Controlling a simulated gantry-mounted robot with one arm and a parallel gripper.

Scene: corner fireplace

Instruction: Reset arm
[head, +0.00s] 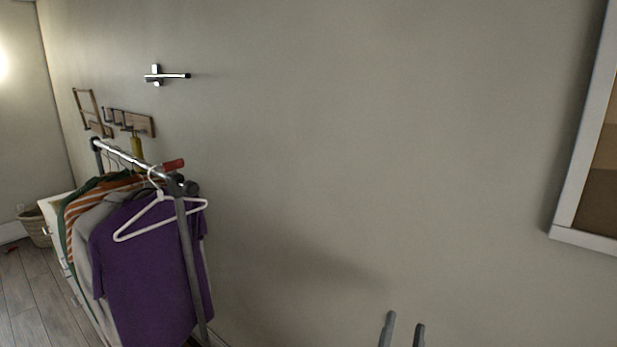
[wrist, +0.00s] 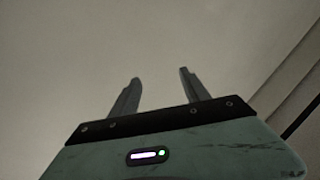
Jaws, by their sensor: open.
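My gripper (head: 403,328) shows at the bottom of the head view, where two grey fingertips rise into the picture in front of the bare wall. The rest of my arm is below the picture edge. In the wrist view, my gripper (wrist: 159,84) has its two fingers apart with nothing between them. Plain wall lies behind the fingers.
A clothes rack (head: 183,245) with a purple shirt (head: 146,265) and a white hanger (head: 163,213) stands at the left. Wall hooks (head: 131,121) and a metal wall fixture (head: 165,76) are above. A white frame (head: 583,137) is at the right. The wall between is bare.

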